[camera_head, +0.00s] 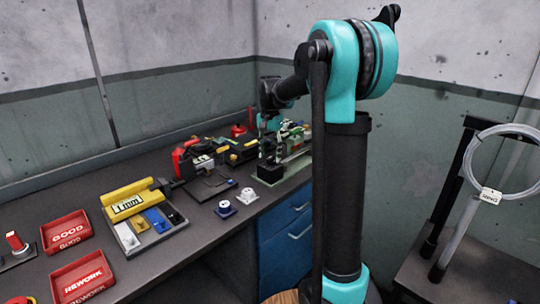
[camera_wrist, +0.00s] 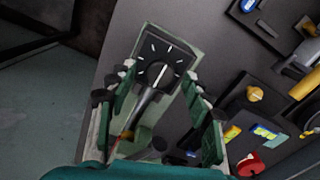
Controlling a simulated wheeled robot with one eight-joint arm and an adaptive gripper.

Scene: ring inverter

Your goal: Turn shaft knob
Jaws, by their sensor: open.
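In the wrist view, a dark dial plate with white tick marks (camera_wrist: 170,52) sits on a pale green base. At its middle is a round black shaft knob (camera_wrist: 157,74) with a white pointer line, which points up and slightly right in the picture. A grey shaft runs from the knob down toward my gripper (camera_wrist: 157,100). My gripper is open, with one green finger on each side of the shaft and the knob just beyond. I cannot tell whether the fingers touch anything. In the head view, my arm reaches over the green-based fixture (camera_head: 272,172) at the back; the knob cannot be made out there.
On the bench, a red clamp-like device (camera_head: 186,158) and a black pad (camera_head: 208,186) are left of the fixture. A blue-and-white knob piece (camera_head: 225,209) and a white one (camera_head: 247,196) lie in front. Red GOOD (camera_head: 68,226) and REWORK (camera_head: 82,279) trays are at left.

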